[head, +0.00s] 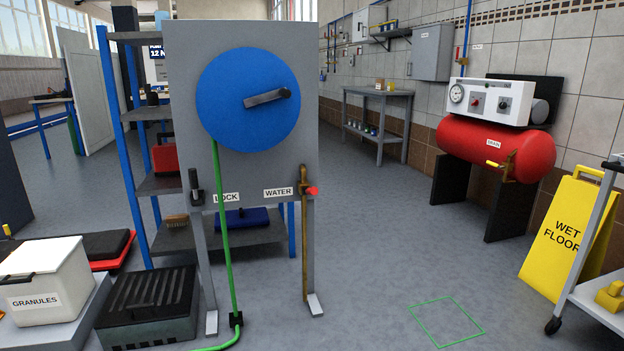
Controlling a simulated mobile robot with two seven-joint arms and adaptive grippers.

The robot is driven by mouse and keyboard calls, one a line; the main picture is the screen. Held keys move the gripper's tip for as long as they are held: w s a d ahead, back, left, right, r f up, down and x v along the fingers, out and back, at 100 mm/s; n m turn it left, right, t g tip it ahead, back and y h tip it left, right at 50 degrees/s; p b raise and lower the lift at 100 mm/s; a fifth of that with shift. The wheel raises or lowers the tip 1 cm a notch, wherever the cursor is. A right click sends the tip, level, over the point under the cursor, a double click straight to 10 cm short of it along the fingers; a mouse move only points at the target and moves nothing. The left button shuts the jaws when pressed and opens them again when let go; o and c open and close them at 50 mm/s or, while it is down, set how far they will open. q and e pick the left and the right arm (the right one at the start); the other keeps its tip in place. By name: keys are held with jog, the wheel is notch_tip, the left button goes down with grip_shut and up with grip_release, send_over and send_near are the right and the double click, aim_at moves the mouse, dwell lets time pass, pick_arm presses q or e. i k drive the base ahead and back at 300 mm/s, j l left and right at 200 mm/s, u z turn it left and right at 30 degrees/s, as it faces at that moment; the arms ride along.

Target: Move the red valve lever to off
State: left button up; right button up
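The red valve lever (312,191) is on a brass valve at the lower right edge of an upright grey panel (240,45). It sits just right of a white label reading WATER (278,192). The lever shows as a short red end, seemingly pointing toward me and slightly right; its exact angle is hard to tell. A brass pipe (305,250) runs down below the valve. Neither of my grippers is in view.
The panel carries a large blue disc (235,125) with a grey handle, a LOCK lever (194,187) and a green hose (225,230). A GRANULES bin (45,260) and dark crate (150,305) stand left. A cart (600,300) stands right. Floor right of the panel is clear.

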aim_at(310, 191)
jog(key=i+j, duration=0.15)
jog(key=i, duration=0.95)
jog(key=l+z, duration=0.05)
